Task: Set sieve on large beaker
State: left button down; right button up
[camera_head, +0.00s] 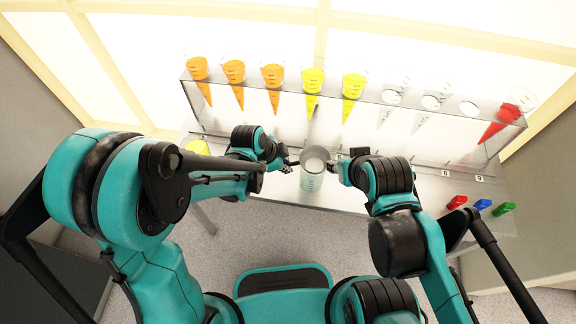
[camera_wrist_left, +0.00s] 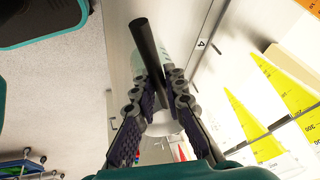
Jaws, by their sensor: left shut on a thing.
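The large beaker (camera_head: 311,184) is a clear, pale cylinder with markings, at the front middle of the bench in the head view. A pale grey round shape, seemingly the sieve (camera_head: 315,154), shows at its top; I cannot tell whether it rests on the rim or hangs just above. My left gripper (camera_head: 289,164) is just left of the beaker's top. In the left wrist view its fingers (camera_wrist_left: 163,97) are shut on the sieve's dark handle (camera_wrist_left: 147,50). My right gripper (camera_head: 337,168) is close to the beaker's right side; its fingers are too small to read.
Behind the beaker, a clear shelf (camera_head: 235,113) holds a row of cones, orange, yellow, clear and red (camera_head: 499,121). A yellow-filled container (camera_head: 197,147) stands at the left. Red (camera_head: 457,202), blue (camera_head: 482,204) and green (camera_head: 503,209) small items lie at the right front.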

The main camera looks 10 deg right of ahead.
pick_arm(q)
jog(key=shift+s+a, duration=0.1)
jog(key=shift+a, duration=0.15)
jog(key=c, duration=1.6)
grip_release()
jog(key=shift+d, duration=0.15)
